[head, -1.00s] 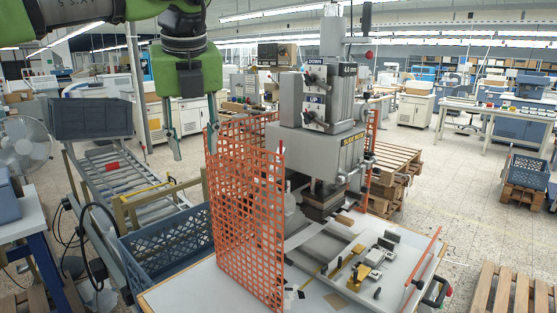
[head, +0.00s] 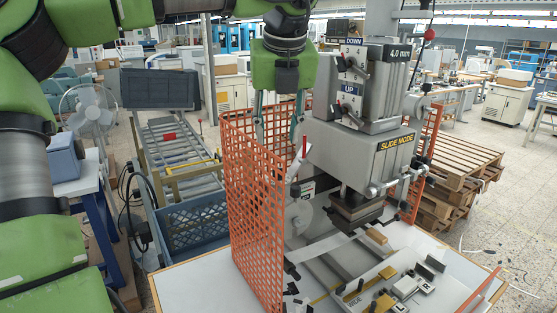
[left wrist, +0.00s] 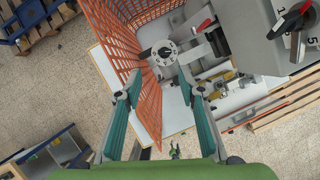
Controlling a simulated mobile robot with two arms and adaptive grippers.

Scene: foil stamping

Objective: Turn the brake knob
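My left gripper (head: 278,135) is open and empty, pointing down at the upper part of the orange mesh guard (head: 252,200), left of the stamping machine (head: 365,150). In the left wrist view the open fingers (left wrist: 160,84) stand wide apart, with the guard (left wrist: 148,115) showing between and beyond them. A round pale disc with a dark hub and holes (left wrist: 165,53) lies beyond the fingertips; it may be the brake knob or carry it, but I cannot tell. In the head view a grey disc (head: 302,220) is partly hidden behind the guard. My right gripper is not in view.
The white machine table (head: 205,290) holds small fixtures (head: 385,290). A blue crate (head: 195,222) and a roller conveyor (head: 180,145) stand left of the guard. Wooden pallets (head: 455,165) are at the right. The machine's lever dial (left wrist: 290,20) shows at the wrist view's upper right.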

